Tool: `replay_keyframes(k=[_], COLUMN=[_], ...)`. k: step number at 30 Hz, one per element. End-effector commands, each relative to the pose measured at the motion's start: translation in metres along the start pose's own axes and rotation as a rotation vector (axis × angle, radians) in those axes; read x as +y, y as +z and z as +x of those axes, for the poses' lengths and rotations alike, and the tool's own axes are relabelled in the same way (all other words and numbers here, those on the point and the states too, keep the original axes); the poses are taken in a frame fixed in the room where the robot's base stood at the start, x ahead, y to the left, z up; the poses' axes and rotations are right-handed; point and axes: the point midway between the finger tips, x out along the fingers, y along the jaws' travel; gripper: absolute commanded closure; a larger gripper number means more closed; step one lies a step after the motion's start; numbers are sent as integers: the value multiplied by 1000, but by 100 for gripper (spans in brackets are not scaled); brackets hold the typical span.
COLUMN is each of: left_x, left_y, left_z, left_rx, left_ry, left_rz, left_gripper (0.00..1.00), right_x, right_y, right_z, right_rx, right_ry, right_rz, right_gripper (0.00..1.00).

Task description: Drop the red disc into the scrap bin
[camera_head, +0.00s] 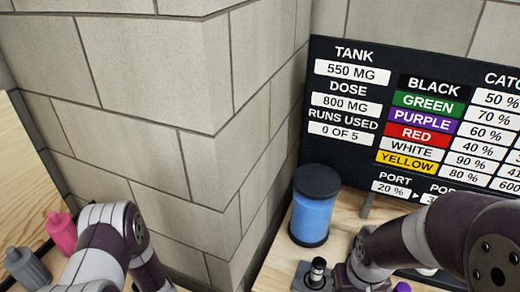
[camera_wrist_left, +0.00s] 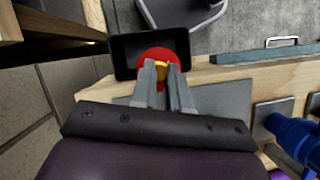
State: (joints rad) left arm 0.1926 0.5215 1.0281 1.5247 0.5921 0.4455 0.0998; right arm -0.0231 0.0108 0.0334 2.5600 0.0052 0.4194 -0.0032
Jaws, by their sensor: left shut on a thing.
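The left wrist view shows the red disc (camera_wrist_left: 147,55) with a yellow middle (camera_wrist_left: 159,69). My left gripper (camera_wrist_left: 161,72) is shut on the disc, its two grey fingers gripping at the yellow middle. Beyond the disc is a dark rectangular open container (camera_wrist_left: 122,54), which looks like the scrap bin. The disc overlaps it in this view; I cannot tell how high above it the disc is. In the head view my left gripper is out of frame below my left arm. My right arm shows at the right, but its fingers do not show.
The left wrist view shows a wooden bench edge (camera_wrist_left: 232,72), a grey plate (camera_wrist_left: 222,98) and a blue fitting (camera_wrist_left: 292,135). In the head view, a blue cylinder (camera_head: 310,215) stands by a black signboard (camera_head: 345,150). Pink (camera_head: 62,232) and grey (camera_head: 27,267) bottles stand at the left.

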Motion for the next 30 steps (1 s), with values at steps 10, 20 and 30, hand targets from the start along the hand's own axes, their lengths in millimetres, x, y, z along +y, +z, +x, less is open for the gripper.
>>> replay_keyframes(k=[10, 20, 30], left_x=[0, 2, 2], left_y=[0, -2, -1], left_z=[-1, -44, -119], left_rx=[0, 4, 1], left_ry=[0, 4, 1], left_rz=[0, 1, 0], left_gripper=[55, 55, 55], right_x=[0, 0, 0], right_y=[0, 0, 1], right_z=[-1, 3, 10], right_rx=[0, 0, 0], right_ry=[0, 0, 0], right_rz=[0, 0, 0], right_gripper=[57, 57, 57])
